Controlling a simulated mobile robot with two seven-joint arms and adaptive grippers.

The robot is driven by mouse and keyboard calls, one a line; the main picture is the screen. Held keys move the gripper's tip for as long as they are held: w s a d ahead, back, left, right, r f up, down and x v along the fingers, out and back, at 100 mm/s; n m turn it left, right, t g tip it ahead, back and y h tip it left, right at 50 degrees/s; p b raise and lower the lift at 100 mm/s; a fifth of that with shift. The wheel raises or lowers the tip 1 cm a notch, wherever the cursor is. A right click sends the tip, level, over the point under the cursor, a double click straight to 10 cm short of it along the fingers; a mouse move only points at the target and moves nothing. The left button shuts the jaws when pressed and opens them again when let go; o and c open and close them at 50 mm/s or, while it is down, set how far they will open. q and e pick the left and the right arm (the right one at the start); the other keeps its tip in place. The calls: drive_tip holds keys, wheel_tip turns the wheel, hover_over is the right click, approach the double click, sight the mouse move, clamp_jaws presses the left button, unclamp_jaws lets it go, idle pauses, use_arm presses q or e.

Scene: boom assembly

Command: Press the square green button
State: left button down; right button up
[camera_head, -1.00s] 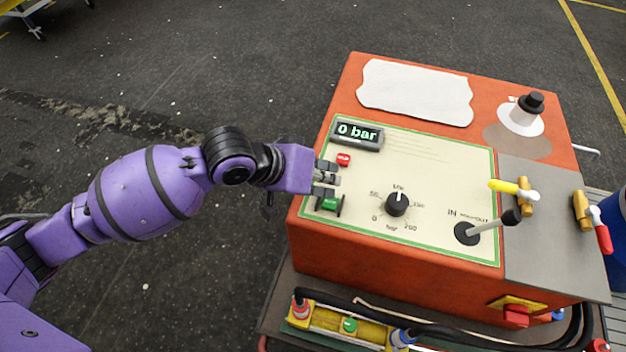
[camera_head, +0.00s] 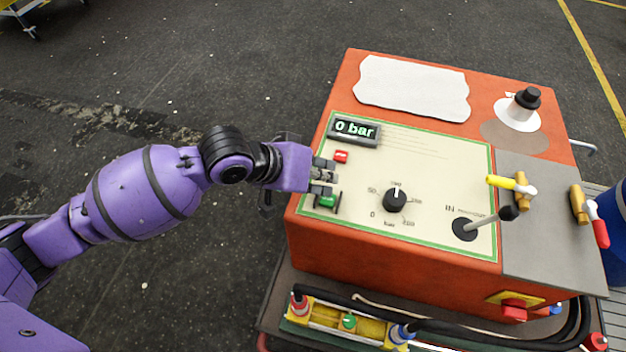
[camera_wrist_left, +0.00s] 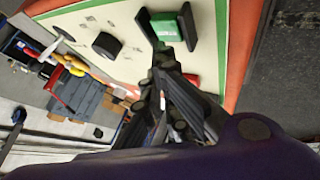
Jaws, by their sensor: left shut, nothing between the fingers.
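The square green button (camera_head: 326,201) sits at the lower left of the cream panel (camera_head: 440,180), with dark pieces close on either side of it. In the left wrist view the green button (camera_wrist_left: 166,28) shows near the top centre. My left gripper (camera_head: 328,184) is at the panel's left edge, its fingers right by the green button and partly covering the area around it. I cannot tell whether they touch it. The gripper is shut and holds nothing. My right gripper is out of view.
A black dial (camera_head: 395,200) and a lever (camera_head: 485,224) are to the right. Valves (camera_head: 522,190) stand on the grey plate. Hoses run along the box's front.

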use_arm(q)
drive_tip(key=shift+r, duration=0.1)
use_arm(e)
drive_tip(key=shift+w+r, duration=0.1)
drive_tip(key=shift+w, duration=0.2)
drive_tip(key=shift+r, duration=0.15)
use_arm(q)
drive_tip(key=shift+f, duration=0.45)
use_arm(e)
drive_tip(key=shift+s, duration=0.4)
